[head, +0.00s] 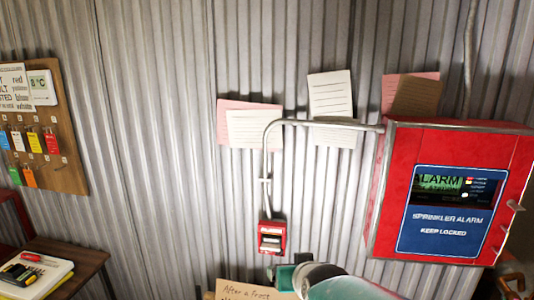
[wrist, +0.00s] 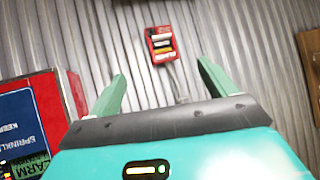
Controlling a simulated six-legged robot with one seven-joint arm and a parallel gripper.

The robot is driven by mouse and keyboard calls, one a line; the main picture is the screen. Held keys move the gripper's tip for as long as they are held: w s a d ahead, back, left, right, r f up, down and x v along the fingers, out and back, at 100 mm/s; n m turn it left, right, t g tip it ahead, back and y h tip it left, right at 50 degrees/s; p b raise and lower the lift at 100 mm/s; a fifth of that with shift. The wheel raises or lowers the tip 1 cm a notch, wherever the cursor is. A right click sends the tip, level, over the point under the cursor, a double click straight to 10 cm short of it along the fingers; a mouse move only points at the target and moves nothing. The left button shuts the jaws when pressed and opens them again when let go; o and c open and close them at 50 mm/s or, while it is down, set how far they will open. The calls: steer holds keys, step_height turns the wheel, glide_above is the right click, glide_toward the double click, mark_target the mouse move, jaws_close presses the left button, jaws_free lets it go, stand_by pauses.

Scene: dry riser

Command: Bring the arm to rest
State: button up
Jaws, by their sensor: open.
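My gripper (wrist: 161,72) shows in the wrist view with its two green fingers spread wide apart. Nothing is between them, and corrugated wall and a small red call point (wrist: 160,45) lie beyond. In the head view, a teal and grey part of my arm rises at the bottom centre, below the red call point (head: 271,237). The fingers cannot be made out clearly there.
A red sprinkler alarm cabinet (head: 400,200) is on the wall at right, with a conduit (head: 325,122) running from it. A key board (head: 62,150) hangs at left above a small table (head: 75,255). A cardboard note (head: 240,290) stands at the bottom.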

steer(key=s+d+g, duration=0.1)
steer(key=s+d, duration=0.2)
steer(key=s, duration=0.3)
steer(key=s+d+r+g+h, duration=0.1)
steer(key=s+d+g, duration=0.1)
steer(key=s, duration=0.4)
steer(key=s+d+m+g+h, duration=0.1)
steer(key=s+d+g, duration=0.1)
steer(key=s+d, duration=0.2)
steer(key=s, duration=0.3)
steer(key=shift+d+r, duration=0.3)
steer(key=shift+r, duration=0.05)
